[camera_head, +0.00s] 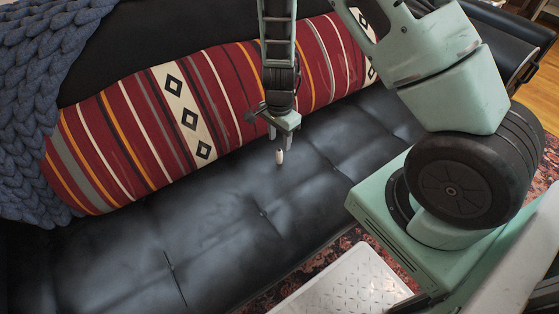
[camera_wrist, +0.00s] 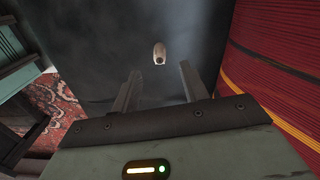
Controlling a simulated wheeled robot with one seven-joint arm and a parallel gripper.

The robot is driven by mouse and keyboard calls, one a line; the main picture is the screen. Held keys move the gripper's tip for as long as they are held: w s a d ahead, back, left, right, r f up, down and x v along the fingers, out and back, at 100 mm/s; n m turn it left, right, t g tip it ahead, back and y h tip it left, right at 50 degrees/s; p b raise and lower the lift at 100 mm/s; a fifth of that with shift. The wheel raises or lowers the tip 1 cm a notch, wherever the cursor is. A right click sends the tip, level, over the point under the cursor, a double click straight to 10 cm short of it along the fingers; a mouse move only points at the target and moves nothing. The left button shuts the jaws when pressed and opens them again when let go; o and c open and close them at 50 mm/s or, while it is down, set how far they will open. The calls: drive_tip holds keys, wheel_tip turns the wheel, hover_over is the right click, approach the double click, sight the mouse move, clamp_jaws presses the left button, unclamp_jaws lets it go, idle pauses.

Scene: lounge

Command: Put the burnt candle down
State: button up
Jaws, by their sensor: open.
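The burnt candle (camera_head: 280,157) is a small pale cylinder, upright on the black sofa seat (camera_head: 215,225), just below my gripper. In the wrist view the candle (camera_wrist: 159,52) shows a dark spot on its near end. It lies beyond the fingertips, roughly centred between them, with a visible gap to both. My gripper (camera_head: 281,134) hangs pointing down over the seat; in the wrist view its two fingers (camera_wrist: 160,70) are apart with nothing between them. Whether the candle's base rests fully on the leather is hard to tell.
A long red striped cushion (camera_head: 130,140) lies along the sofa back, close behind my gripper; it also shows at the right of the wrist view (camera_wrist: 270,70). A blue knitted throw (camera_head: 40,90) covers the left end. The seat left of the candle is clear. A patterned rug (camera_head: 325,262) lies in front.

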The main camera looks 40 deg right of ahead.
sight(279, 150)
wheel_tip(279, 150, down, 8)
drive_tip(key=b, duration=0.3)
drive_tip(key=shift+r, duration=0.2)
drive_tip(key=shift+r, duration=0.1)
clamp_jaws()
